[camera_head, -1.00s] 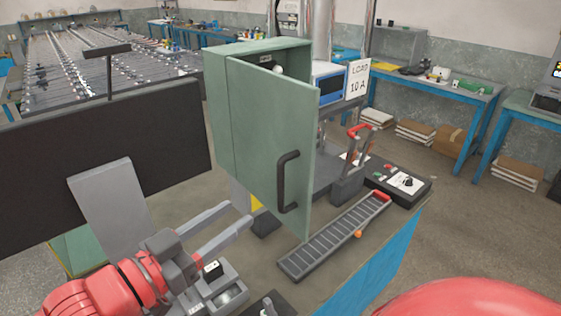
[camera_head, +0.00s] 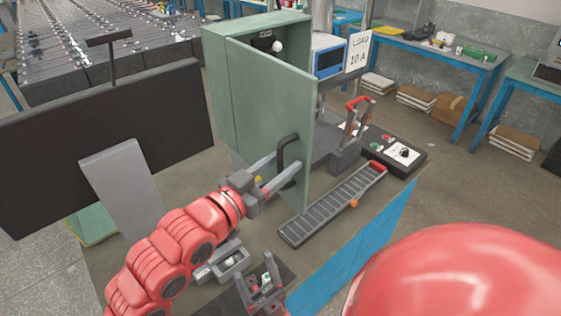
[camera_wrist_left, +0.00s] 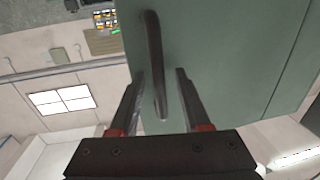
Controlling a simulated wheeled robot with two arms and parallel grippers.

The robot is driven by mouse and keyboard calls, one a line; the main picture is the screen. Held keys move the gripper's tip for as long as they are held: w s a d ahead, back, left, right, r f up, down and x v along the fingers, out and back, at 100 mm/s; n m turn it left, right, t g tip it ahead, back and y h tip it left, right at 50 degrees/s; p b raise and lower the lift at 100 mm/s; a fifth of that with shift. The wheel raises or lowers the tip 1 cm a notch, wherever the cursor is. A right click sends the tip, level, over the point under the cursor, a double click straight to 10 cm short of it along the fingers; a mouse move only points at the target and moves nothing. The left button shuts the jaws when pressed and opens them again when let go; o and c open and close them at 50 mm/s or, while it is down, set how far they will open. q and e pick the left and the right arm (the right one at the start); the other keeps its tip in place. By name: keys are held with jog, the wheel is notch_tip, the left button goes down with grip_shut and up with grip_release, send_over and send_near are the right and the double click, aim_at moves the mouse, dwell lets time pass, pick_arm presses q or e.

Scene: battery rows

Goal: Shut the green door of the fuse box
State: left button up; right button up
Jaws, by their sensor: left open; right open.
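The green door (camera_head: 265,130) of the fuse box (camera_head: 215,95) stands ajar, with a gap at its top showing part of the inside. Its dark bar handle (camera_head: 283,150) is on the door's outer face near the free edge. My left gripper (camera_head: 285,170) is open at the handle's lower part. In the left wrist view the handle (camera_wrist_left: 155,50) runs down between the two spread fingers (camera_wrist_left: 158,85), with room on both sides; I cannot tell if either touches it. The door face (camera_wrist_left: 225,50) fills much of that view.
A dark panel (camera_head: 60,150) stands left of the box. A ribbed strip (camera_head: 325,210) with a red end lies on the table right of the door. A control box (camera_head: 400,155) and a load sign (camera_head: 357,55) are behind it. Small holders (camera_head: 225,262) sit in front.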

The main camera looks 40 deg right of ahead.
pick_arm(q)
grip_shut()
dwell(1.4)
